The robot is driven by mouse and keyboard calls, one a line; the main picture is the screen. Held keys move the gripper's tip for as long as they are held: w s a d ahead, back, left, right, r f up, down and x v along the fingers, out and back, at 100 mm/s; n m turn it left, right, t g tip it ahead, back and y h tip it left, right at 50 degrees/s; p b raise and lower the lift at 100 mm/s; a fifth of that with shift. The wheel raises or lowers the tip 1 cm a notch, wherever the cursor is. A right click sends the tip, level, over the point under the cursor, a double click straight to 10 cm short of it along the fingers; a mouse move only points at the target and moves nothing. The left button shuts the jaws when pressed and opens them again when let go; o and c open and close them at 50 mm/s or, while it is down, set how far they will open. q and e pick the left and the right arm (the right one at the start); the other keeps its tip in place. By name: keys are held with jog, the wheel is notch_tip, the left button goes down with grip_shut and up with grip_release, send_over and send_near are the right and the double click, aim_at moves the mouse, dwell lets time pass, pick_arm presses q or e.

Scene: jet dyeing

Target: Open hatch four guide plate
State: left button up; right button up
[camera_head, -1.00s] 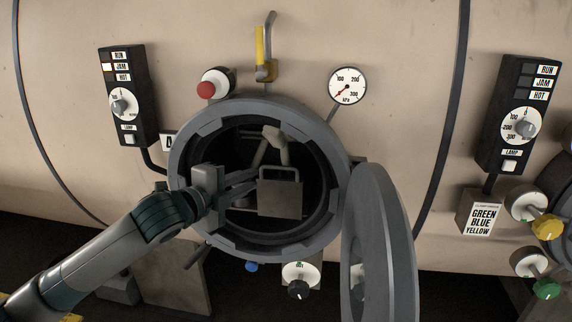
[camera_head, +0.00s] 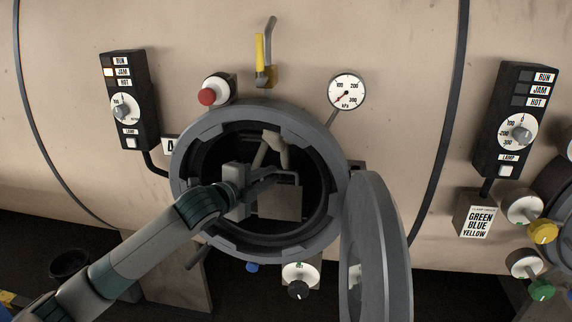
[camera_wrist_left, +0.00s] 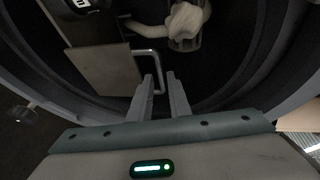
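The guide plate is a grey square plate (camera_head: 280,202) with a bar handle, inside the open round hatch opening (camera_head: 190,135). The plate (camera_wrist_left: 105,68) and its pale U-shaped handle (camera_wrist_left: 147,52) also show in the left wrist view. My left gripper (camera_head: 268,178) reaches into the opening from the left, at the handle. In the left wrist view its two fingers (camera_wrist_left: 160,75) are apart, with one leg of the handle showing between their tips. Contact with the handle cannot be told. My right gripper is not in view.
The round hatch door (camera_head: 380,250) stands swung open at the right of the opening. A pale twisted fabric rope (camera_wrist_left: 186,20) hangs behind the plate. A red knob (camera_head: 207,96), yellow-handled valve (camera_head: 260,53) and gauge (camera_head: 346,91) surround the hatch. Control boxes flank it.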

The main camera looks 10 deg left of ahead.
pick_arm(q)
jog(key=p, duration=0.2)
send_over(280, 195)
jog(key=w, duration=0.2)
jog(key=f, duration=0.1)
jog(key=shift+p+x, duration=0.45)
jog(key=shift+x, duration=0.7)
jog(key=shift+s+d+f, duration=0.1)
jog(key=shift+d+f, duration=0.05)
jog(key=shift+f, duration=0.05)
grip_shut()
